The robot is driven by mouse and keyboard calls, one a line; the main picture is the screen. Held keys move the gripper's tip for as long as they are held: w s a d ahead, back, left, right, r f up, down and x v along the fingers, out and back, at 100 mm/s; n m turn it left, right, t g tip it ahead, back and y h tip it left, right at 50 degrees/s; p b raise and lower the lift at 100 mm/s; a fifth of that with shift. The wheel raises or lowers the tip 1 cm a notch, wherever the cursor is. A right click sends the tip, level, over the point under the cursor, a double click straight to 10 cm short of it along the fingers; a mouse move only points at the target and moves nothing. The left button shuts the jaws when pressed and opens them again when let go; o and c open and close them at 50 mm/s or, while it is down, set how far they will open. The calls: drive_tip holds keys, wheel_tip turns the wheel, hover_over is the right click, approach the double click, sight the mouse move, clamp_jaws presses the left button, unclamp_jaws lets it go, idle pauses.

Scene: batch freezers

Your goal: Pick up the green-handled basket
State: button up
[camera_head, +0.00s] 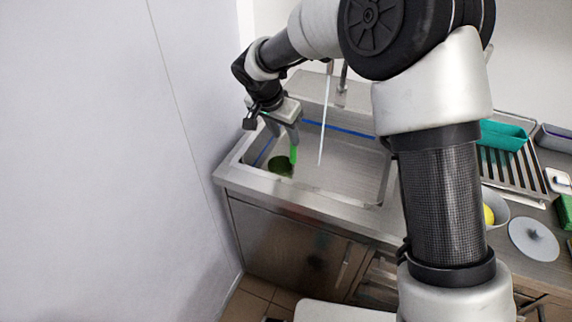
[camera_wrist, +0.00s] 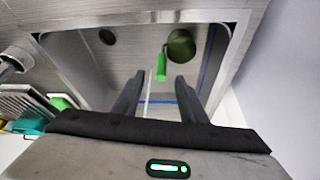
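The green-handled basket is in the sink. Its dark round bowl (camera_head: 281,166) lies near the sink's front left corner, and its bright green handle (camera_head: 293,154) points up toward my gripper. In the wrist view the bowl (camera_wrist: 181,46) is at the top, with the handle (camera_wrist: 161,68) below it. My gripper (camera_head: 284,137) is over the sink, pointing down. In the wrist view my gripper (camera_wrist: 159,76) has its fingers apart with nothing held. The handle's end appears in line between the fingertips; I cannot tell whether it is at their depth.
The steel sink (camera_head: 250,180) has raised walls around the basket. A plain wall (camera_head: 110,160) stands close on the left. A teal tray (camera_head: 503,135) and a grey lid (camera_head: 533,240) are on the right.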

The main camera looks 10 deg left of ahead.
sight(295, 158)
drive_tip(key=x, duration=1)
drive_tip(key=shift+f+p, duration=0.1)
drive_tip(key=shift+p, duration=0.25)
drive_tip(key=shift+w+p+x, duration=0.2)
drive_tip(key=shift+p+x, duration=0.05)
drive_tip(key=shift+x, duration=1.3)
drive_tip(key=shift+w+p+x, duration=0.15)
drive_tip(key=shift+p+x, duration=0.05)
drive_tip(key=shift+x, duration=1.35)
drive_tip(key=shift+a, duration=0.2)
clamp_jaws()
